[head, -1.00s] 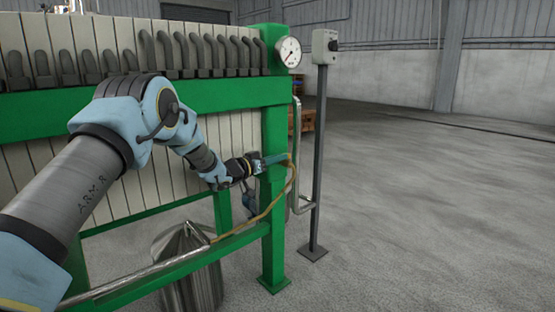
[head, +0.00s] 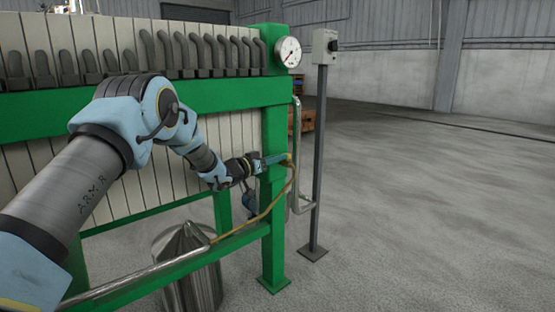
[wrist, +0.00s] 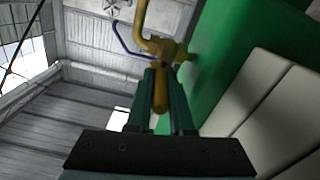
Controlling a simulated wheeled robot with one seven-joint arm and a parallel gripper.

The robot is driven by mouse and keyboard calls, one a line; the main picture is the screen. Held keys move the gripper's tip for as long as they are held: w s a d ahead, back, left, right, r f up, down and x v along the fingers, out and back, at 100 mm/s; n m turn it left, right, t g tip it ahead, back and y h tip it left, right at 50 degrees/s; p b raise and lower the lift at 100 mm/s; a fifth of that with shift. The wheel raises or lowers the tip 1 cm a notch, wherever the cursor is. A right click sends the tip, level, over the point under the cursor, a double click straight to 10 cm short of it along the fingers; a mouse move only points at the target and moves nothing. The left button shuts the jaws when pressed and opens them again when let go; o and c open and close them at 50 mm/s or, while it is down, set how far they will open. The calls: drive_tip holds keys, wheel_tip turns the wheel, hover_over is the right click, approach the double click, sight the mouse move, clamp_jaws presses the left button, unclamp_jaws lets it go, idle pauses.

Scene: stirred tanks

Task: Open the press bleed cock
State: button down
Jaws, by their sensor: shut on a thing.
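The press bleed cock (wrist: 168,50) is a brass valve beside the green end post in the wrist view. Its brass lever (wrist: 160,92) points back between my fingers. My gripper (wrist: 162,75) is shut on this lever, with one finger on each side. A thin brass pipe (head: 275,205) runs down from there to the lower rail. The fingers hide part of the lever.
The green press frame (head: 275,230) holds pale plates (head: 130,160) behind my arm. A pressure gauge (head: 288,51) sits on the post's top, and a grey post with a switch box (head: 326,46) stands to the right. A metal container (head: 190,285) is below. The floor at right is clear.

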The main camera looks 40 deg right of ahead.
drive_tip(key=shift+s+f, duration=0.1)
idle(0.3)
drive_tip(key=shift+s+d+n+t+y+p, duration=0.35)
drive_tip(key=shift+s+n+t+y, duration=0.25)
drive_tip(key=shift+n+t+y, duration=1.6)
drive_tip(key=shift+s+d+n+t+y+p, duration=0.4)
drive_tip(key=shift+n+t+y, duration=0.95)
drive_tip(key=shift+n+t, duration=1.7)
drive_tip(key=shift+s+d+n+t+y+p, duration=0.15)
drive_tip(key=shift+s+d+n+t+y, duration=0.45)
drive_tip(key=shift+n+t+y, duration=2)
drive_tip(key=shift+s+a+m+t+h, duration=0.2)
drive_tip(key=shift+m+t+h, duration=0.35)
drive_tip(key=shift+m+t, duration=0.3)
drive_tip(key=c, duration=1.1)
unclamp_jaws()
